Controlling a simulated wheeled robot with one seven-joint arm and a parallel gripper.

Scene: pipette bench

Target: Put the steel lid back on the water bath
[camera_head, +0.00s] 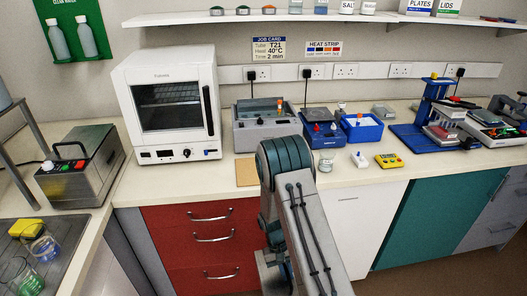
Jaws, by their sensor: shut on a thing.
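A steel box (92,185) with a black handle (68,148) and red and green controls stands on the left bench. A wide grey box (266,138) with a front panel stands right of the white oven, with an orange-capped item (280,106) at its top. I cannot tell for sure which of the two is the water bath. No separate steel lid can be made out. My arm rises from the bottom in front of the bench and bends at a teal elbow. My gripper's fingers and anything in them are hidden behind the arm or out of frame.
The white oven (168,105) stands between the two boxes. A tan mat (247,171) lies near the bench's front edge. Blue apparatus (322,128), a blue tray (361,128), a beaker (327,161) and a yellow device (389,161) stand to the right. Glassware stands at lower left.

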